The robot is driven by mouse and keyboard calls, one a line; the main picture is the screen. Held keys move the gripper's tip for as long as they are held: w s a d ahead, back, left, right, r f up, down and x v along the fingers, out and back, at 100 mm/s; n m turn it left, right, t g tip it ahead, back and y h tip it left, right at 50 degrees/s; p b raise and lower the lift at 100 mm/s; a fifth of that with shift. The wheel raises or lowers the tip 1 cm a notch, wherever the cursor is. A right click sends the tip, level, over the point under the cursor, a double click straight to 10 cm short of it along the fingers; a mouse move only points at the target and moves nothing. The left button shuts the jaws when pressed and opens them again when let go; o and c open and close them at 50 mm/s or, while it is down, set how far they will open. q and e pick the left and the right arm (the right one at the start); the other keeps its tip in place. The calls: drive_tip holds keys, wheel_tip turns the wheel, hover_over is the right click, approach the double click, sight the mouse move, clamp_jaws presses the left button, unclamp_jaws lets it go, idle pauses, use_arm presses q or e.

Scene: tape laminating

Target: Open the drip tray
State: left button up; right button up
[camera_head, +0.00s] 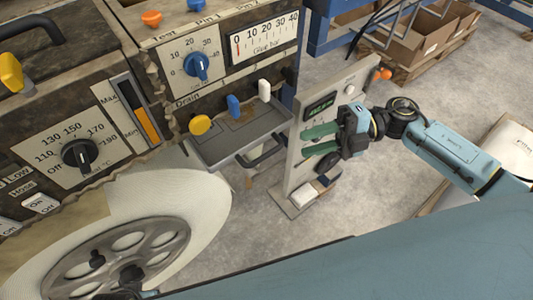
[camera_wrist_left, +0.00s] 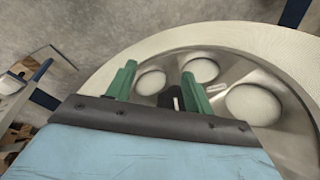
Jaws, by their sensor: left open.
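The drip tray (camera_head: 222,151) is a shallow grey tray under the yellow, blue and white valve knobs on the machine's front. A dark bar handle (camera_head: 268,157) shows at its front edge. My right gripper (camera_head: 304,144) has green fingers that are apart with nothing visible between them. It is to the right of the tray and its handle, not touching them, in front of a grey control panel. My left gripper (camera_wrist_left: 158,84) is open and empty in the left wrist view, over the large spoked wheel. Its fingers are not clearly seen in the head view.
The large pale-rimmed wheel (camera_head: 168,190) stands below the machine's dials, left of the tray. The upright control panel (camera_head: 299,168) with a small display stands right of the tray. Cardboard boxes (camera_head: 412,52) are at the back right. Bare floor lies below the tray.

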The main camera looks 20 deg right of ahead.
sight(268, 153)
use_arm(q)
drive_tip(key=shift+w+d+r+b, duration=0.2)
drive_tip(key=shift+d+r, duration=0.1)
drive_tip(key=shift+r, duration=0.2)
drive_tip(key=shift+w+d+r+b, duration=0.2)
drive_tip(key=shift+d+r, duration=0.1)
drive_tip(key=shift+r, duration=0.15)
use_arm(e)
drive_tip(key=a, duration=0.6)
drive_tip(key=a+f, duration=0.1)
drive_tip(key=a, duration=0.3)
drive_tip(key=shift+w, duration=0.2)
drive_tip(key=shift+c, duration=0.2)
drive_tip(key=shift+d, duration=0.1)
clamp_jaws()
